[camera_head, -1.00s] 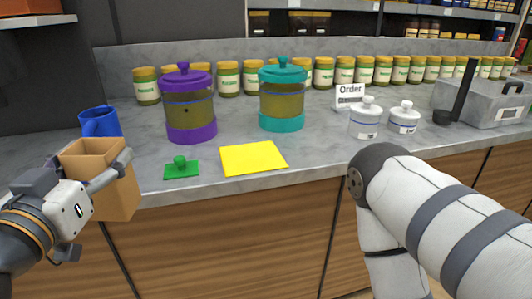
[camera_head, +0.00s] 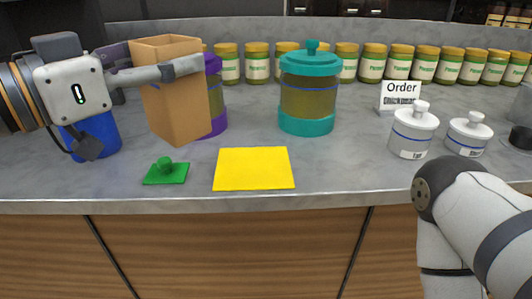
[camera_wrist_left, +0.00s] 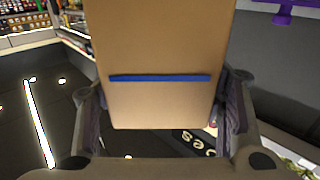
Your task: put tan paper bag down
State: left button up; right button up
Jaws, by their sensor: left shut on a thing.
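The tan paper bag (camera_head: 176,105) is open at the top and hangs upright, slightly tilted, above the counter. My left gripper (camera_head: 165,68) is shut on it near its upper part. In the left wrist view the bag (camera_wrist_left: 160,100) fills the middle between the two fingers, with a blue stripe across it. The bag partly hides the purple-lidded jar (camera_head: 216,95) behind it. My right arm comes in at the lower right of the head view; its gripper is out of view.
A yellow mat (camera_head: 253,169) and a green piece with a knob (camera_head: 166,171) lie near the counter's front edge. A teal-lidded jar (camera_head: 308,92), an order sign (camera_head: 399,95), two white pots (camera_head: 413,132) and a blue mug (camera_head: 95,135) stand around. Pickle jars line the back.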

pick_arm(q)
jog(key=shift+w+d+f, duration=0.15)
jog(key=shift+w+f, duration=0.1)
jog(key=shift+f, duration=0.05)
jog(key=w+d+f+b, duration=0.4)
jog(key=w+d+f, duration=0.4)
jog(key=f, duration=0.4)
jog(key=shift+w+d+f+b, duration=0.15)
jog(key=shift+w+d+b, duration=0.2)
jog(key=shift+d, duration=0.55)
pick_arm(e)
jog(key=s+f+g, duration=0.2)
jog(key=s+f, duration=0.3)
jog(key=shift+s+f, duration=0.25)
pick_arm(q)
jog(key=shift+f, duration=0.1)
jog(key=shift+f, duration=0.15)
jog(key=o, duration=1.1)
jog(key=shift+o, duration=0.2)
pick_arm(e)
jog(key=shift+a, duration=0.1)
